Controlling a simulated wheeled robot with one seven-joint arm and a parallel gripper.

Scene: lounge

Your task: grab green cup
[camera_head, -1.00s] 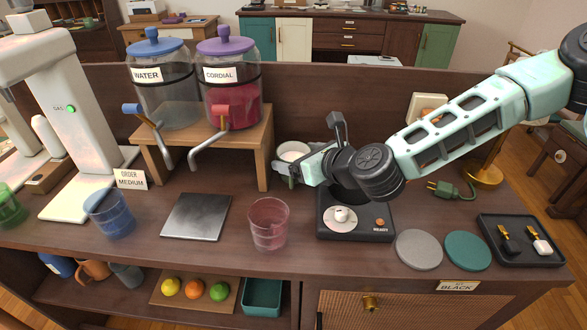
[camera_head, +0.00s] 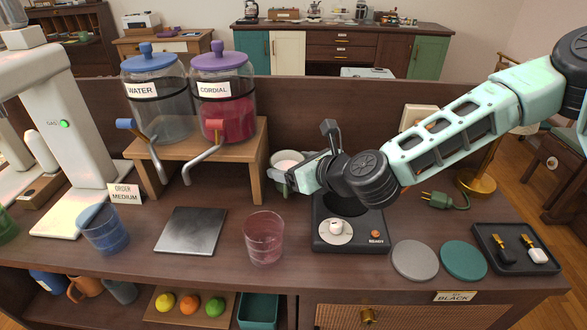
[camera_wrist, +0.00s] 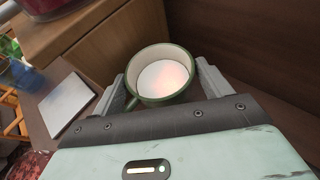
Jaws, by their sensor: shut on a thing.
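A green cup (camera_wrist: 160,78) with a cream inside and a handle on its left sits between my two fingers in the wrist view. My gripper (camera_wrist: 162,88) is shut on it, with a finger on either side. In the head view, the pale inside of the cup (camera_head: 287,158) shows behind my gripper (camera_head: 290,177), to the right of the dispenser stand. My fingers hide its lower part there. The cup looks upright. I cannot tell whether its base touches the counter.
The wooden stand (camera_head: 258,150) with two dispensers is close on the left. A black scale-like device (camera_head: 348,236) is below my wrist. A pink glass (camera_head: 264,238), a grey plate (camera_head: 193,231) and a blue glass (camera_head: 103,229) stand towards the front. A wooden back panel (camera_head: 310,110) rises behind.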

